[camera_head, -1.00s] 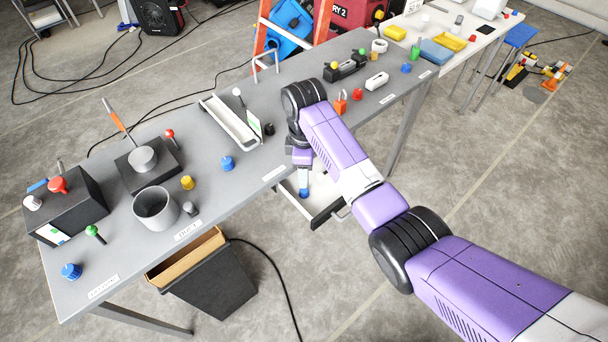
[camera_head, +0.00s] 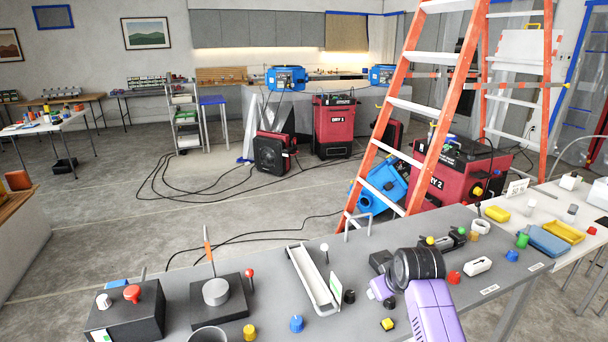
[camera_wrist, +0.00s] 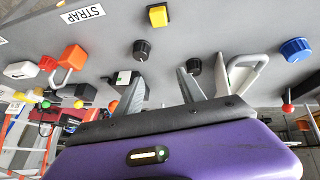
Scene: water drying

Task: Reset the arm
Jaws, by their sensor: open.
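My arm, purple with black joints, rises from the bottom right of the head view. My gripper (camera_head: 382,292) is over the grey bench (camera_head: 450,225), though its fingers are hard to make out there. In the wrist view, the two grey fingers of my gripper (camera_wrist: 203,84) stand apart. Nothing shows held between them. A black knob (camera_wrist: 194,65) lies beyond the fingertips, with a gap I cannot judge.
On the bench are a white tray (camera_head: 301,276), a blue knob (camera_head: 296,323), a yellow knob (camera_head: 387,324) and a black box (camera_head: 125,318). An orange ladder (camera_head: 392,130) and red dryer (camera_head: 450,190) stand behind. Cables cross the open floor at left.

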